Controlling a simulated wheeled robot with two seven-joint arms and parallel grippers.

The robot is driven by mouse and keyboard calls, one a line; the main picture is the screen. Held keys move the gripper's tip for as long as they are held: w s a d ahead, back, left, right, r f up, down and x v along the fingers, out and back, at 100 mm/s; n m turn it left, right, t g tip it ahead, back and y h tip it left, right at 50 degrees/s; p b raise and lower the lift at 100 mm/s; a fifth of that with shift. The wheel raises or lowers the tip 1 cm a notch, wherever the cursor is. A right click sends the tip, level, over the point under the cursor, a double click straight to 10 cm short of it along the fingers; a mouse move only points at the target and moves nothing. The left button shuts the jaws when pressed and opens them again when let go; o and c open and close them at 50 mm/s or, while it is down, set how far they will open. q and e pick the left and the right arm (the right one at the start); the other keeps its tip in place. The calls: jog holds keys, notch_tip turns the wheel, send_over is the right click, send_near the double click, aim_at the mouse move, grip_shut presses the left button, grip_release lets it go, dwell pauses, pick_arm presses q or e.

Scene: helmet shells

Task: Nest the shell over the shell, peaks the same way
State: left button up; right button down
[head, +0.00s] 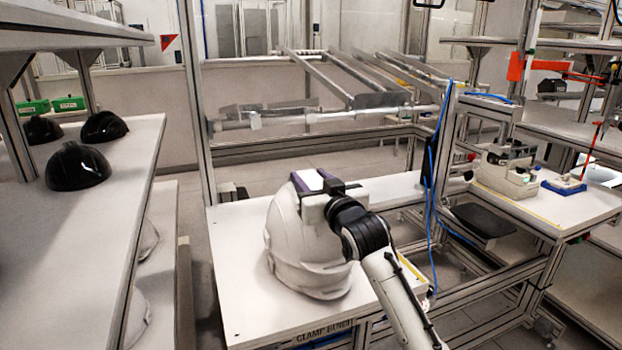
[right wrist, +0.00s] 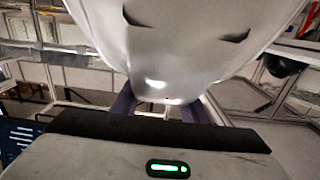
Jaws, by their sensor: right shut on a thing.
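A white helmet shell (head: 285,235) is over the white bench at the centre of the head view. A lower white rim or brim (head: 320,285) shows beneath it; I cannot tell whether this belongs to a second shell under it. My right gripper (head: 308,181) is at the upper part of the shell, shut on it, and its body hides part of the shell's right side. In the right wrist view the white shell (right wrist: 185,50), with two dark slots, fills the top middle, its edge between the purple fingers (right wrist: 160,106). My left gripper is not in view.
The bench (head: 235,290) has bare room left of the shell. Several black shells (head: 78,166) sit on a shelf (head: 120,200) at the left. A metal frame with sloping rails (head: 330,75) stands behind. A blue cable (head: 432,170) hangs from a post at the right.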

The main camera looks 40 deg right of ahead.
jog(key=shift+f+b, duration=0.6)
jog(key=shift+f, duration=0.55)
jog(key=c, duration=1)
grip_release()
jog(key=shift+f, duration=0.15)
jog(key=v, duration=0.9)
jog(key=shift+s, duration=0.1)
jog(key=shift+s+a, duration=0.15)
jog(key=shift+s, duration=0.45)
